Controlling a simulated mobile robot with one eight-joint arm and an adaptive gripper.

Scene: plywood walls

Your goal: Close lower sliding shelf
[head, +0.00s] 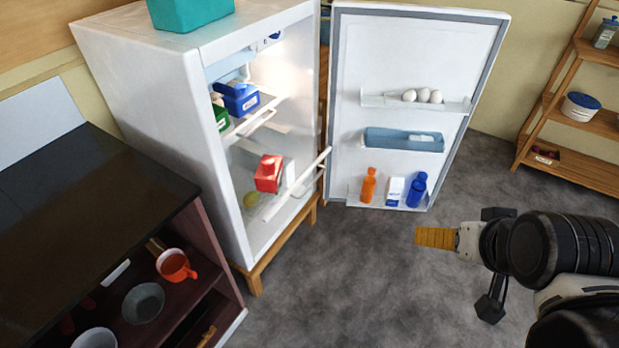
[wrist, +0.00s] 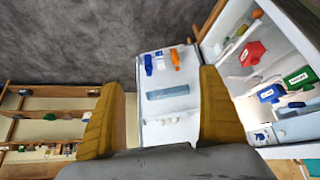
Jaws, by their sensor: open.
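The white fridge (head: 175,95) stands open. Its lower sliding shelf (head: 297,187) is pulled out, with its pale front rail reaching past the fridge opening toward the door. A red box (head: 268,173) and a yellow-green fruit (head: 251,200) are in the lower part; whether both rest on the shelf is hard to tell. The red box also shows in the wrist view (wrist: 252,54). My gripper (head: 420,237) is to the right of the fridge and in front of the open door, apart from both. In the wrist view its two yellow fingers (wrist: 160,80) are spread with nothing held between them.
The open fridge door (head: 410,60) holds eggs, a blue tray and bottles. An upper shelf carries a blue box (head: 237,98). A dark cabinet (head: 90,205) with cups stands at left, a wooden rack (head: 575,155) at right. Grey floor between is clear.

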